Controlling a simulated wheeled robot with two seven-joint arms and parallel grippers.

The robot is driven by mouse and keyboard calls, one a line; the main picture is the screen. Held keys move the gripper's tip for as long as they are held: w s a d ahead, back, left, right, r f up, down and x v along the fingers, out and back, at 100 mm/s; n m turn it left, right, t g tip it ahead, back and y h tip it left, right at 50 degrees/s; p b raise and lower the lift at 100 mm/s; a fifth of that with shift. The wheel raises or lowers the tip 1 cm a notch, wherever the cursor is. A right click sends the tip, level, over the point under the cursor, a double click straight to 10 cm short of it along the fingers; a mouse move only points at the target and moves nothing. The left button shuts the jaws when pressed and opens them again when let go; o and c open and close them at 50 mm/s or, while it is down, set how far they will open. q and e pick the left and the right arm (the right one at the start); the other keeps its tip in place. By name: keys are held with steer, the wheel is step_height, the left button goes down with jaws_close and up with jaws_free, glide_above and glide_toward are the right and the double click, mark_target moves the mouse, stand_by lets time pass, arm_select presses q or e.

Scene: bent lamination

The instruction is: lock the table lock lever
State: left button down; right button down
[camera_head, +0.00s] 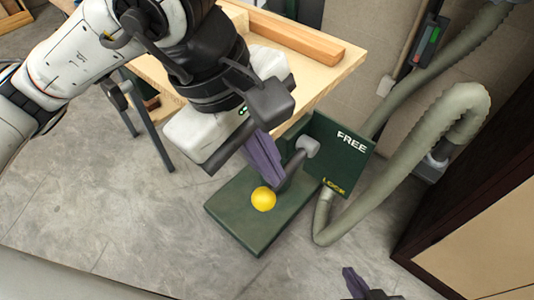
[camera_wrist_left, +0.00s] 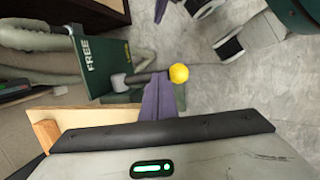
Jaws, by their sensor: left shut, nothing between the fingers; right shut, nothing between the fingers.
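The lock lever has a yellow ball knob (camera_head: 263,199) and a grey hub (camera_head: 308,146) on a green stand. In the left wrist view its yellow knob (camera_wrist_left: 179,73) and dark shaft (camera_wrist_left: 150,77) show. A green panel (camera_head: 338,160) behind it reads FREE above and LOCK below. The lever points out from the panel, toward the lower left in the head view. My left gripper (camera_head: 277,173) is shut and empty, its purple fingers close to the shaft between hub and knob; contact cannot be told. My right gripper (camera_head: 352,284), partly cut off at the bottom edge, is shut and empty.
A wooden table (camera_head: 325,72) with a wooden bar (camera_head: 296,38) stands behind the lever. A green base plate (camera_head: 235,222) lies on the grey floor. A thick hose (camera_head: 400,165) runs right of the panel, near a dark cabinet (camera_head: 445,205). The floor at lower left is clear.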

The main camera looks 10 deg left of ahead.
arm_select(q)
steer(key=shift+a+r, duration=0.1)
steer(key=shift+r, duration=0.1)
steer(key=p+v, duration=0.2)
steer(key=v, duration=1.1)
steer(key=shift+r, duration=0.35)
